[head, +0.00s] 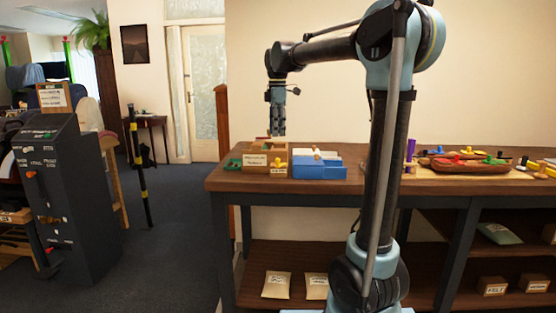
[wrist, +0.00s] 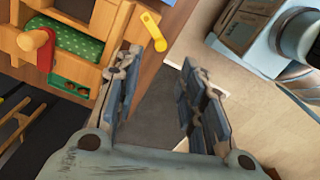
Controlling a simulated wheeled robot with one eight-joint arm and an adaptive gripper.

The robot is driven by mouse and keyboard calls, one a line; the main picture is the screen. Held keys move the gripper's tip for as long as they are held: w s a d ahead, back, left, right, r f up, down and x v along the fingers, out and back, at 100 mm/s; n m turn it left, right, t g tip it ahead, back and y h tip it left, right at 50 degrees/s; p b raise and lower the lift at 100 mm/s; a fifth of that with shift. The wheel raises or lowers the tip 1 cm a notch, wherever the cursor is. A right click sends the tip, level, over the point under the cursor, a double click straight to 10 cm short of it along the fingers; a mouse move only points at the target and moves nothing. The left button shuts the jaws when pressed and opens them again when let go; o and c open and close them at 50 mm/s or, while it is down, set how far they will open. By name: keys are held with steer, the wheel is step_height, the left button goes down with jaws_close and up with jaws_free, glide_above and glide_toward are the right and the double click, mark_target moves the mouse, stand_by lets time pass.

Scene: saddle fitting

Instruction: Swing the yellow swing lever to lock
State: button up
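The yellow swing lever (wrist: 153,30) shows in the wrist view, at the top, on the side of a wooden fixture (wrist: 118,22). It lies beyond my left fingertip, apart from it. In the head view a small yellow piece (head: 279,163) on the front of the wooden fixture (head: 256,155) looks like the same lever; its exact angle is too small to tell there. My gripper (head: 278,132) points down just above the fixture. In the wrist view my gripper (wrist: 172,55) is open, its fingers spread with nothing between them.
A red lever with a wooden knob (wrist: 34,40) and green dotted cloth (wrist: 76,42) sit on the fixture. A blue box (head: 320,168) stands close to its right. A tray with coloured pieces (head: 465,165) lies farther right on the bench (head: 300,192).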

step_height(320, 180, down, 12)
steer(key=shift+r, duration=0.2)
stand_by(0.4)
